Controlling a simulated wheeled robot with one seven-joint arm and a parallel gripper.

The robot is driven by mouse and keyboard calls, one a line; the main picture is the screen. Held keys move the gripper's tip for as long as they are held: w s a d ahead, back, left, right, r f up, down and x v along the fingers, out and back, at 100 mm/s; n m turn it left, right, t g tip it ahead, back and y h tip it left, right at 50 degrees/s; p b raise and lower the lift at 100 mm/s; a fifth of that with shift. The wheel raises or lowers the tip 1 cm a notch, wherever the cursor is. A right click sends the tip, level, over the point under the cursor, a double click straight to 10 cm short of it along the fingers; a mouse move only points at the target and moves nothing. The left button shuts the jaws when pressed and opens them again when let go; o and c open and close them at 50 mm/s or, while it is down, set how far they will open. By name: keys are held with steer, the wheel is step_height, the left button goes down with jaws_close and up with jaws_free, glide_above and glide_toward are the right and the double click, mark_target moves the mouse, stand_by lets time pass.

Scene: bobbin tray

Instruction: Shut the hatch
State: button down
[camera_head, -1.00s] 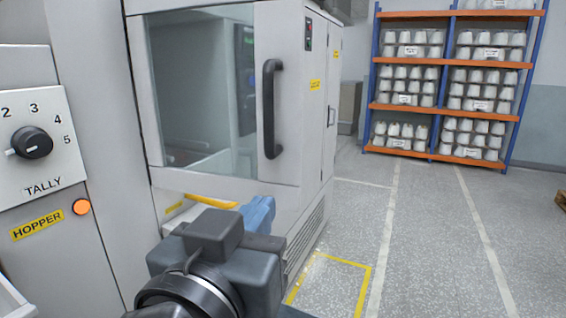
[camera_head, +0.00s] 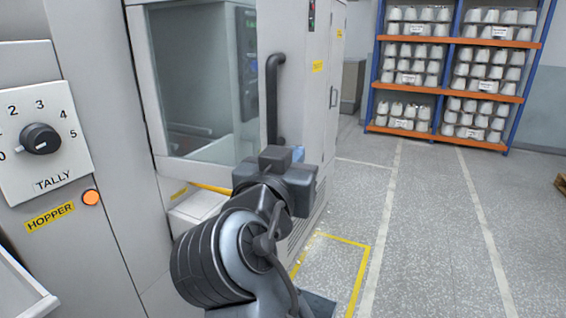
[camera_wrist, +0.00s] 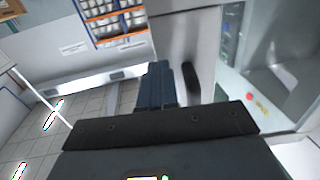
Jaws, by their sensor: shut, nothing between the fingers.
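The hatch (camera_head: 195,85) is a large clear window panel in a pale frame on the front of the machine, with a dark vertical handle (camera_head: 271,95) at its right. How far the hatch stands open is hard to tell. The handle also shows in the wrist view (camera_wrist: 191,80), just right of the fingers. My gripper (camera_head: 298,153) is below and right of the handle's lower end in the head view, mostly hidden behind my wrist. In the wrist view its blue fingers (camera_wrist: 170,70) are together and empty. Whether they touch the handle or panel is not clear.
A grey panel with a TALLY knob (camera_head: 40,138) and an orange HOPPER lamp (camera_head: 91,197) is at the left. A pale ledge with a yellow strip (camera_head: 210,187) lies below the hatch. Bobbin shelves (camera_head: 455,90) stand at the back.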

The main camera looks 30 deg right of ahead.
steer(key=shift+w+d, duration=0.3)
steer(key=shift+d, duration=0.05)
